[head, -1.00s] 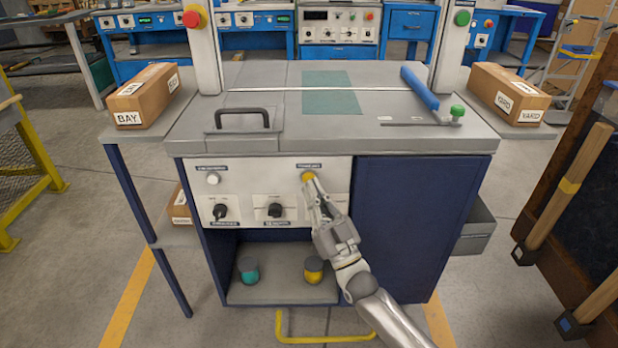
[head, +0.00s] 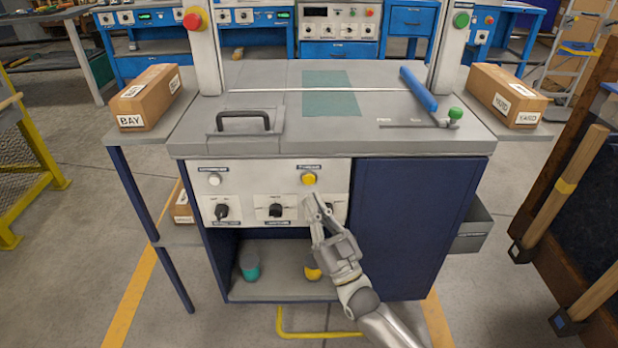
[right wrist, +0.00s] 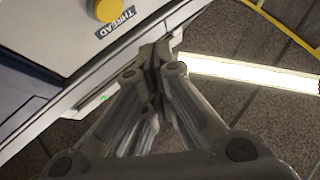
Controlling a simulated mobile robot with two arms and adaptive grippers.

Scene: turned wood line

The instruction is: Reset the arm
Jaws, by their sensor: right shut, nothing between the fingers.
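My right gripper (head: 312,205) is shut and empty in front of the machine's control panel (head: 240,198). Its fingertips are just below the yellow button (head: 308,179) and apart from it. In the right wrist view, my right gripper (right wrist: 160,55) has its fingers together, and the yellow button (right wrist: 108,9) shows at the top beside a label reading THREAD. The gripper hides part of a black knob at the panel's right. A white button (head: 214,179) and two black knobs (head: 221,211) (head: 276,210) also show on the panel. My left gripper is not in view.
A teal-topped object (head: 249,268) and a yellow one (head: 312,270) stand on the shelf below. Boxes labelled BAY (head: 148,97) and YARD (head: 505,93) sit on side shelves. A yellow floor bar (head: 280,320) lies in front. A grey bin (head: 474,228) hangs at right.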

